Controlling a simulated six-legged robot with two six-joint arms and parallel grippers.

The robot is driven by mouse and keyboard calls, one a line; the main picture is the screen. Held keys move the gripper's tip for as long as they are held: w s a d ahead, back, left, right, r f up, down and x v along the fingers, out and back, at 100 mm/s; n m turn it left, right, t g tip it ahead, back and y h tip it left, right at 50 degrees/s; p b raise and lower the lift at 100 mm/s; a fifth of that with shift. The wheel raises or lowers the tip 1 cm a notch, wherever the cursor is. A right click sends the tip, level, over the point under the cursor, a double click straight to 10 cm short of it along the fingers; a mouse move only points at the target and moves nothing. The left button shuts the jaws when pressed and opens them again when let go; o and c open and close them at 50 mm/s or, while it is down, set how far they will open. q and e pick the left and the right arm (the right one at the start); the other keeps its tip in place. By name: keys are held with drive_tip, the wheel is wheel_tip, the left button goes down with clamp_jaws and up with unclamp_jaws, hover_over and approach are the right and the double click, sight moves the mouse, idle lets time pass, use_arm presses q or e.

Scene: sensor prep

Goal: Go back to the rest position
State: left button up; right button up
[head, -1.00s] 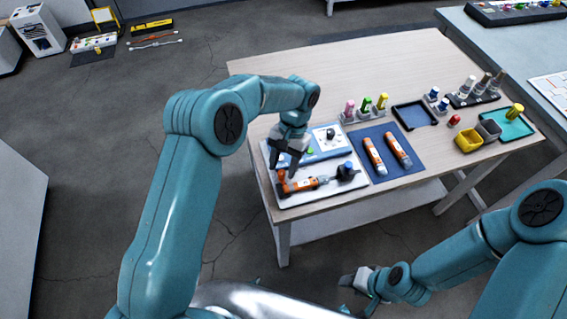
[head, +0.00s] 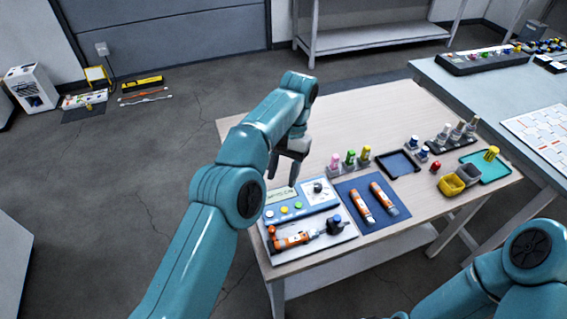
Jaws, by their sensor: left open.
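My left gripper (head: 281,178) hangs open and empty above the back left of the wooden table. It is over the rear edge of a blue and white panel (head: 326,199) with a dial and coloured buttons. In front of the panel, an orange and black tool (head: 292,240) lies on a white board (head: 330,244), apart from the gripper. My right arm shows at the lower right; its gripper is outside the view.
Two orange and white sensors (head: 362,206) (head: 384,198) lie on a blue mat (head: 348,190). Pink, green and yellow bottles (head: 350,158), a dark tray (head: 398,165), and yellow (head: 452,186) and grey bins (head: 468,174) stand further right. The table's back middle is clear.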

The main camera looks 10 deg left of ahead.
drive_tip(key=shift+r, duration=0.5)
